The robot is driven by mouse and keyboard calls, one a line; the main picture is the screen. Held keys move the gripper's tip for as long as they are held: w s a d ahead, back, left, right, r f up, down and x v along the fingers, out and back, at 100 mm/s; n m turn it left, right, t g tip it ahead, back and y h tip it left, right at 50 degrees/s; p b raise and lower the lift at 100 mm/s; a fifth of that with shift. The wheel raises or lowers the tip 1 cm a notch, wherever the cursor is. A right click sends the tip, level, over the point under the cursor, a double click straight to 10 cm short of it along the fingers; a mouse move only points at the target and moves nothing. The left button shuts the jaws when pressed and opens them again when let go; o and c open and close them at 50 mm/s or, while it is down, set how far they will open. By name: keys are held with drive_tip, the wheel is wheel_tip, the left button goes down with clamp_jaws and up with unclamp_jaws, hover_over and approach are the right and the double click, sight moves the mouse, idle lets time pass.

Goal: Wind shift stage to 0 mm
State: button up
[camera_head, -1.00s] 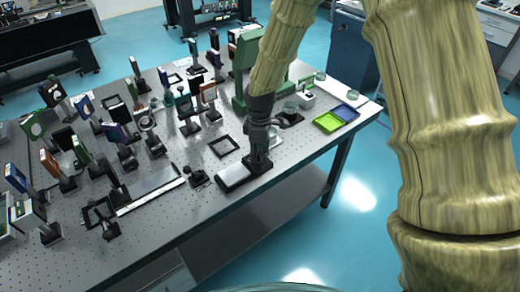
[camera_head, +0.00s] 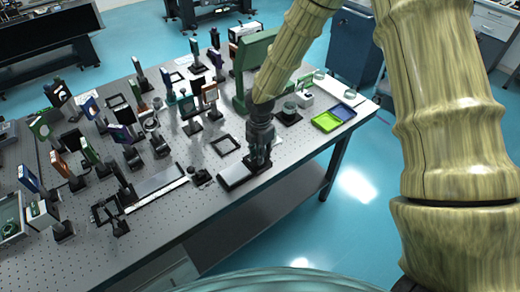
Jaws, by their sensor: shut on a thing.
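A low, long unit with a dark body and a pale top (camera_head: 236,175) lies near the front edge of the optical table, and it looks like the shift stage. My gripper (camera_head: 258,161) points down at its right end. It is shut on a small part there, probably the stage's knob, which the fingers hide. No scale reading on the stage can be made out.
A long flat rail with a white scale strip (camera_head: 156,194) lies to the left, beside a small dark knob-like part (camera_head: 202,176). Several optic mounts crowd the table's left and back. A green tray (camera_head: 326,121) and a blue tray (camera_head: 344,111) lie to the right.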

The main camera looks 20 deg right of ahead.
drive_tip(key=n+p, duration=0.1)
drive_tip(key=n, duration=0.1)
drive_tip(key=n+p, duration=0.2)
drive_tip(key=n, duration=0.1)
drive_tip(key=shift+r+n, duration=0.2)
drive_tip(key=shift+n, duration=0.1)
drive_tip(key=n+p, duration=0.3)
drive_tip(key=n, duration=0.2)
drive_tip(key=shift+f+p, duration=0.15)
drive_tip(key=shift+p, duration=0.2)
drive_tip(key=shift+n, duration=0.4)
drive_tip(key=o, duration=1.1)
drive_tip(key=shift+c, duration=0.2)
wheel_tip(320, 180, up, 12)
